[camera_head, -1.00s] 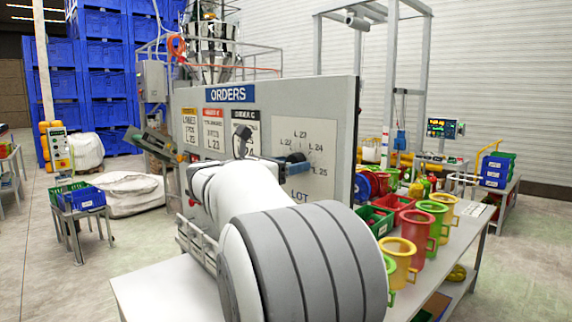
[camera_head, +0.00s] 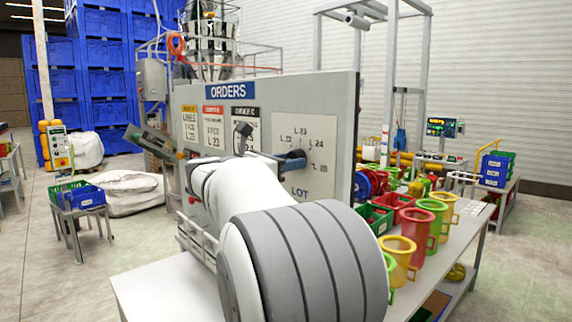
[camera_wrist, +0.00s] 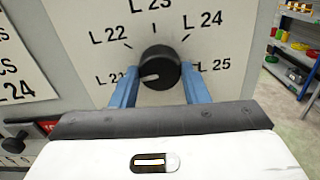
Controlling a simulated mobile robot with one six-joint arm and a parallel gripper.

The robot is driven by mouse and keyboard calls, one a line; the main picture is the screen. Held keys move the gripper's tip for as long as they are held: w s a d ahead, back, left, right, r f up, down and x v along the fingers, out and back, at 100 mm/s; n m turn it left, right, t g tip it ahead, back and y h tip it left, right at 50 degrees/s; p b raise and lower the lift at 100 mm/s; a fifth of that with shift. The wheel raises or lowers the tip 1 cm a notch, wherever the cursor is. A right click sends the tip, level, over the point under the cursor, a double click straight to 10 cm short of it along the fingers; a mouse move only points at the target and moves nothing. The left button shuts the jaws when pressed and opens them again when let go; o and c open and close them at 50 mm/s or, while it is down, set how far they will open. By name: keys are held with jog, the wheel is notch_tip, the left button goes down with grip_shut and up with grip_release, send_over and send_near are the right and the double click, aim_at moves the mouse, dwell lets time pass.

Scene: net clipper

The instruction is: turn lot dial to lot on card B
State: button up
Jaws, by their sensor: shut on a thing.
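The lot dial (camera_wrist: 158,68) is a round black knob with a white mark, on a pale plate. In the wrist view its mark points left and slightly down, towards L 21. Labels L 21 to L 25 arc over it. My gripper (camera_wrist: 160,92) has its two blue fingers on either side of the knob, shut on it. In the head view my gripper (camera_head: 294,160) is at the plate and mostly hides the knob. The card with the red header (camera_head: 213,128), the middle of three, seems to read L 23 in small, blurry print; its letter is unclear.
The grey ORDERS board (camera_head: 345,110) also bears a yellow-headed card (camera_head: 190,127) and a black-headed card (camera_head: 246,115), partly covered by my arm. Coloured mugs (camera_head: 430,215) and bins stand on the white table (camera_head: 150,290) at right.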

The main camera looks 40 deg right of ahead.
jog(key=m+b, duration=1.5)
jog(key=m, duration=0.3)
jog(key=shift+m+b, duration=0.4)
jog(key=shift+m, duration=0.3)
jog(key=o, duration=1)
jog(key=a, duration=0.5)
jog(key=a+b, duration=0.1)
jog(key=a, duration=0.1)
jog(key=shift+s+a, duration=0.3)
jog(key=shift+a, duration=0.05)
